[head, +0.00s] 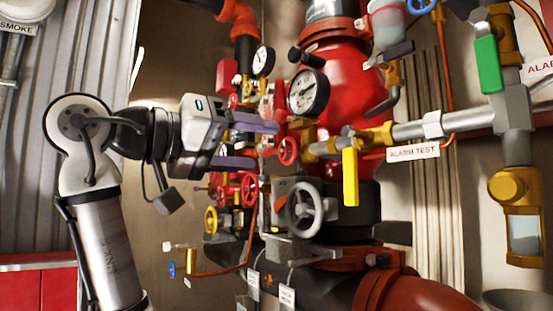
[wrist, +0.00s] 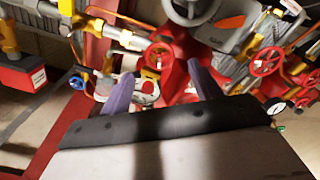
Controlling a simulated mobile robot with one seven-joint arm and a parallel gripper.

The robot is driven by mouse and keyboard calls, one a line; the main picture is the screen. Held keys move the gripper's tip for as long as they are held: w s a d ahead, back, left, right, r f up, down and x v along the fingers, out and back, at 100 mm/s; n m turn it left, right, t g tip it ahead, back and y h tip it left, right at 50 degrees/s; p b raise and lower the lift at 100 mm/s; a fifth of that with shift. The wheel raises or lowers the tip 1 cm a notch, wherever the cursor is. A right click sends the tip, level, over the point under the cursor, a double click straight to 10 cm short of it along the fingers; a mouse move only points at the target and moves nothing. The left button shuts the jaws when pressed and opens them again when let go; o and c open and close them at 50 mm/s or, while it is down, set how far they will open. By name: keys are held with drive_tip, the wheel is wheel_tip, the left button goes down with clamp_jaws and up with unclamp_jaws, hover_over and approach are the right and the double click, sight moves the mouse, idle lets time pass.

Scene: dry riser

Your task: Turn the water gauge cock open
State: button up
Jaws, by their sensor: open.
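My gripper (head: 266,145) reaches in from the left in the head view, its two purple fingers apart and nothing seen between them. A large round gauge (head: 308,91) with a white dial stands just above and right of the fingertips. A smaller gauge (head: 263,60) is higher and farther left. A small red handwheel (head: 288,151) is just right of the fingers. In the wrist view, my gripper (wrist: 160,70) is also open, with a red handwheel (wrist: 158,55) ahead between the fingertips. I cannot tell which fitting is the water gauge cock, nor its position.
A big red valve body (head: 345,85) stands behind the gauges. A yellow lever (head: 350,177) hangs near the "ALARM TEST" label (head: 413,152). A grey handwheel (head: 305,209) and another red handwheel (head: 249,189) sit below the fingers. Pipes crowd the right; the wall left of them is barer.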

drive_tip(key=b+v, duration=0.1)
drive_tip(key=v, duration=0.6)
drive_tip(key=shift+s+a, duration=0.1)
